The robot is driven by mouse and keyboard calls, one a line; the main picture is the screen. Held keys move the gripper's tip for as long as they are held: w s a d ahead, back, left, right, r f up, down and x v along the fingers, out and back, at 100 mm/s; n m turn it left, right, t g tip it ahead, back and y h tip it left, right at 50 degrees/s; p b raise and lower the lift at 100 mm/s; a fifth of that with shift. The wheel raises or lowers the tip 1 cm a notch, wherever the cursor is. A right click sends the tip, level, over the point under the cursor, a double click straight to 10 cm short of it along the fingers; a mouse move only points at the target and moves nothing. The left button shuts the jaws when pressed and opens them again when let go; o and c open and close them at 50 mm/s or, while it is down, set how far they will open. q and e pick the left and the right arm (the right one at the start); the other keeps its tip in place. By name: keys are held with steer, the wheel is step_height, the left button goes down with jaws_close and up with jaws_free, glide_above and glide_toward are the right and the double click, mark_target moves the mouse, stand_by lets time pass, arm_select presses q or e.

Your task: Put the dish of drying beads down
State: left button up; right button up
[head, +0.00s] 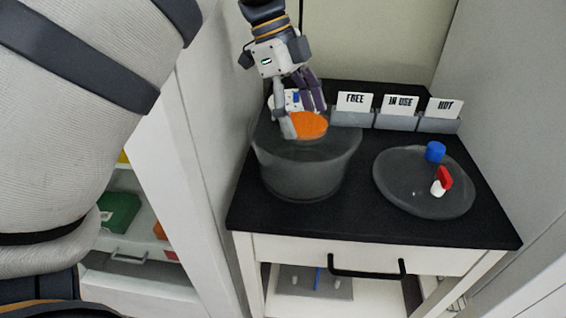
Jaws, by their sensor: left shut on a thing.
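The dish of orange drying beads (309,126) shows at the mouth of a see-through grey bowl (305,178) on the black cabinet top. My left gripper (300,112) points down from above and is shut on the dish at its left and far side. The fingers cover part of the dish. I cannot tell how deep in the bowl the dish is or whether it rests on anything. My right gripper is not in view.
A see-through round lid (405,185) with a blue knob (435,152) and a red and white valve (442,181) lies to the right. Signs reading FREE (353,103), IN USE (400,105) and HOT (444,109) stand behind. The black top (340,225) is clear in front.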

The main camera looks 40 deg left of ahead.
arm_select(q)
step_height(320, 180, down, 9)
steer(key=shift+w+f, duration=0.15)
steer(key=shift+f, duration=0.15)
steer(key=o, duration=1)
steer(key=v, duration=0.8)
steer(key=shift+d, duration=0.1)
